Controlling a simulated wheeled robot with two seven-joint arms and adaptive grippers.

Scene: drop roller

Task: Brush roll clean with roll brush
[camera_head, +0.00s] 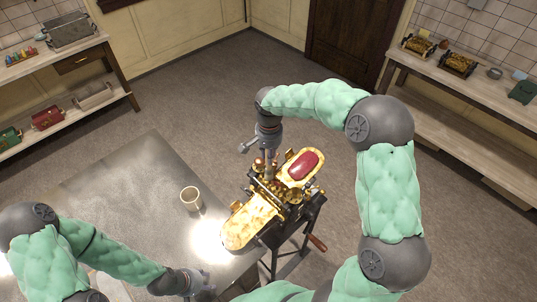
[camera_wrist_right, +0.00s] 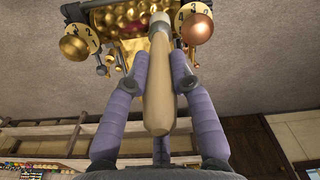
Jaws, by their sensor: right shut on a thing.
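The roller machine (camera_head: 250,222) is brass with a dark frame; it stands at the right end of the metal table. Its rolls lie in its middle, partly hidden by my right gripper (camera_head: 270,160). In the right wrist view the gripper (camera_wrist_right: 160,75) is shut on the pale wooden handle of the roll brush (camera_wrist_right: 157,95). The brush's far end points at the brass rolls (camera_wrist_right: 130,15); its bristles are hard to make out, and I cannot tell whether they touch. My left gripper (camera_head: 205,290) is low over the table's front edge; its fingers are unclear.
A red slab (camera_head: 303,165) lies on the machine's far brass tray. A beige mug (camera_head: 191,199) stands on the metal table (camera_head: 125,190), left of the machine. A wooden crank handle (camera_head: 318,243) sticks out at the right. Shelves with small machines line both walls.

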